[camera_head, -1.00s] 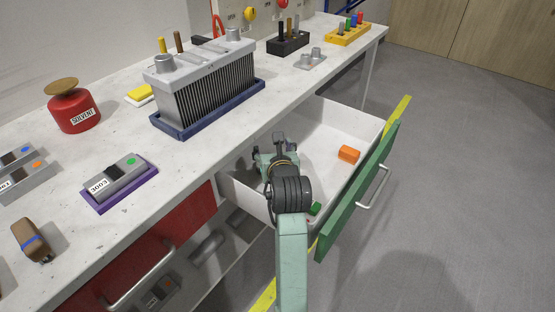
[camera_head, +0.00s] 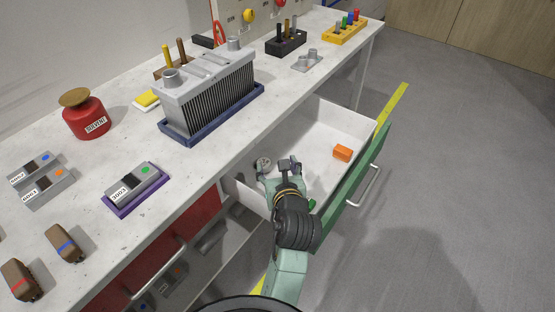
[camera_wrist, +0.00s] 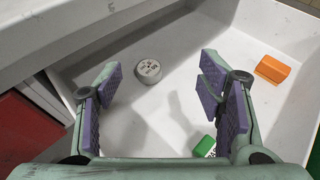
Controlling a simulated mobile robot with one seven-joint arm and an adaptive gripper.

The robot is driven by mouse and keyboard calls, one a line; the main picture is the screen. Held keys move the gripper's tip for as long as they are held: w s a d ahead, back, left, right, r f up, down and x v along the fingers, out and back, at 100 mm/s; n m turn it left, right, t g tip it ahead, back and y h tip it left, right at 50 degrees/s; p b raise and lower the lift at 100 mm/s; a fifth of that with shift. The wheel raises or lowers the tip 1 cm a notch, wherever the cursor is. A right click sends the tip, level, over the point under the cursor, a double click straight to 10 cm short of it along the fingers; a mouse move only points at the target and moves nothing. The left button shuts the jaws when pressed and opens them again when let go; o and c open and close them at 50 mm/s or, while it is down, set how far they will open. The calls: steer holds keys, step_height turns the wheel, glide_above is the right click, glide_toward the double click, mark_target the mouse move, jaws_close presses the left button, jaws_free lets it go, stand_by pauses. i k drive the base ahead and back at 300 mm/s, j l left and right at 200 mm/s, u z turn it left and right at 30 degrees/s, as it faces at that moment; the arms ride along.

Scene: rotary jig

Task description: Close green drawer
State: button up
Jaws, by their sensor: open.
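The green drawer (camera_head: 352,187) is pulled out from under the bench, with its white inside showing and a metal handle (camera_head: 363,186) on its green front. My gripper (camera_head: 289,163) is over the left part of the open drawer. In the wrist view my gripper (camera_wrist: 165,95) is open, its purple pads apart with nothing between them. Inside the drawer are an orange block (camera_head: 342,153), a round grey-white puck (camera_wrist: 148,70) and a green block (camera_wrist: 204,147). My arm hides part of the drawer's near end. The green front shows only at the edge of the wrist view.
A red drawer (camera_head: 150,255) is left of the green one. The bench (camera_head: 120,150) carries a finned grey unit (camera_head: 210,92), a red solvent can (camera_head: 86,117) and several small devices. Open grey floor (camera_head: 450,200) lies to the right of the drawer.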

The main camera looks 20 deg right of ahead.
mark_target(311, 133)
steer(key=z, duration=1)
steer(key=l+u, duration=0.45)
steer(key=l, duration=0.55)
